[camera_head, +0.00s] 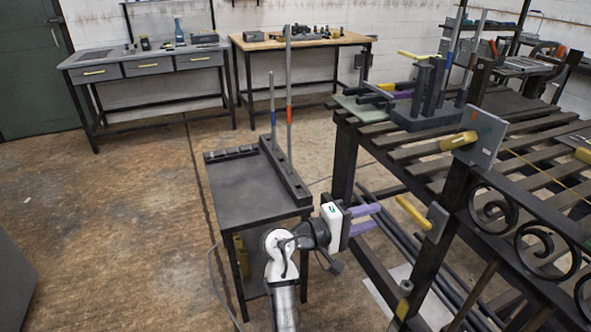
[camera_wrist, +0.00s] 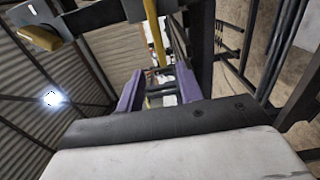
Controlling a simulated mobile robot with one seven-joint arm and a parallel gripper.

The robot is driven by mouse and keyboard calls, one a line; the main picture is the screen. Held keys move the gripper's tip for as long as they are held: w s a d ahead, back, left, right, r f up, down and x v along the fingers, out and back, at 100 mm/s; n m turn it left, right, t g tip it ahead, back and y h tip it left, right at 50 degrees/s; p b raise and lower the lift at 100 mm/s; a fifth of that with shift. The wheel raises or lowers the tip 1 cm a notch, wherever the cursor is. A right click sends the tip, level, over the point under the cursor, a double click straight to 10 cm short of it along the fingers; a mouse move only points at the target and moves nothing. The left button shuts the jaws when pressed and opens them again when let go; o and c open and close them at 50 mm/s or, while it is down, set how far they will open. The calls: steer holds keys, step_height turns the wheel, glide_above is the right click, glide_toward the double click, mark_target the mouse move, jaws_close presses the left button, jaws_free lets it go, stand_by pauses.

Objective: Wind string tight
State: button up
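My gripper (camera_head: 378,216) has two purple fingers spread apart, with nothing held between them. It points right, toward a yellow crank handle (camera_head: 411,212) on a small grey plate (camera_head: 437,222) at the table's side. The handle is a short distance beyond the fingertips. In the wrist view my gripper (camera_wrist: 160,80) is open, and a yellow bar (camera_wrist: 154,32) shows ahead, above and between the fingers. A thin yellowish string (camera_head: 548,178) runs right from near an upright grey plate (camera_head: 484,137). A thicker yellow handle (camera_head: 458,141) sticks out from that plate. Whether the string is taut cannot be told.
The dark slatted table (camera_head: 400,150) has scroll ironwork (camera_head: 497,210) along its near side. A dark clamp block (camera_head: 425,105) stands on it. A small dark stand (camera_head: 240,185) with upright rods is left of my arm. Floor at left is free.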

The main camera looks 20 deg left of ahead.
steer(key=s+a+r+n+t+y, duration=0.1)
steer(key=a+r+t+y, duration=0.3)
steer(key=a, duration=0.4)
steer(key=s+a+r+n+t+y, duration=0.1)
steer(key=a+r+t+y, duration=0.2)
steer(key=a+r+y, duration=0.4)
steer(key=shift+a+n+t, duration=0.4)
steer(key=shift+a, duration=0.3)
